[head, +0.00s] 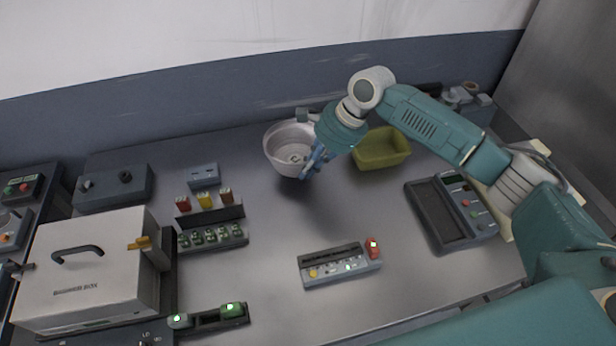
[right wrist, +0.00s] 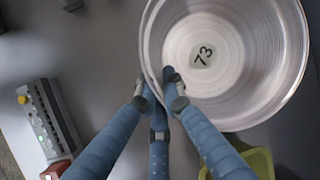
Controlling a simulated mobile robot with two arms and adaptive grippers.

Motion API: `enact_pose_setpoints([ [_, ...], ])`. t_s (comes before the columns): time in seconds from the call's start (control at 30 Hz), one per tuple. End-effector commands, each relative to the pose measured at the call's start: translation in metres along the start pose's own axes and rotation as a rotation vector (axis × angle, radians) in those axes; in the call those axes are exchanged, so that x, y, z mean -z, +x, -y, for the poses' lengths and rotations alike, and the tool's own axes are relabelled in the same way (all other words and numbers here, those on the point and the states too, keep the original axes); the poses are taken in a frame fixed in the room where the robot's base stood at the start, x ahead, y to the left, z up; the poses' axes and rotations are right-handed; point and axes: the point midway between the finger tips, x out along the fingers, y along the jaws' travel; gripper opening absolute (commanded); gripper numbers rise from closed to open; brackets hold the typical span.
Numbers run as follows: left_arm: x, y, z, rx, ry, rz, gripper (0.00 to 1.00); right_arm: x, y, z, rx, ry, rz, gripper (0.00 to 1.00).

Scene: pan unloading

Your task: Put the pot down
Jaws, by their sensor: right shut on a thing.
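The pot (head: 283,152) is a round, pale metal vessel near the back middle of the table. In the right wrist view the pot (right wrist: 255,65) shows from above, with "73" marked on its inner bottom. My right gripper (head: 312,165) reaches it from the right in the head view. In the right wrist view its blue fingers (right wrist: 160,92) are shut on the pot's near wall at the rim. I cannot tell whether the pot's bottom touches the table. My left gripper is not in view.
A yellow-green bin (head: 383,150) stands just right of the pot. A grey panel with buttons (head: 340,268) lies in front. A rack of small parts (head: 212,238) and a white box (head: 90,268) stand left. The table's middle (head: 310,215) is clear.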

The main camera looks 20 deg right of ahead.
Motion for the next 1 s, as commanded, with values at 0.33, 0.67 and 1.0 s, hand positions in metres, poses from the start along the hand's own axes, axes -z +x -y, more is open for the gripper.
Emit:
enact_pose_setpoints([
  [0.33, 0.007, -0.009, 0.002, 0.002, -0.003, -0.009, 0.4, 0.015, 0.036, -0.008, 0.001, 0.002, 0.002, 0.0],
  [0.67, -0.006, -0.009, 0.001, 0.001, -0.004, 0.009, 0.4, 0.018, 0.043, -0.009, 0.003, -0.001, 0.002, 0.0],
  [1.0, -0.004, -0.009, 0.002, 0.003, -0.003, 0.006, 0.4, 0.019, 0.045, -0.01, 0.001, 0.0, 0.0, 0.26],
])
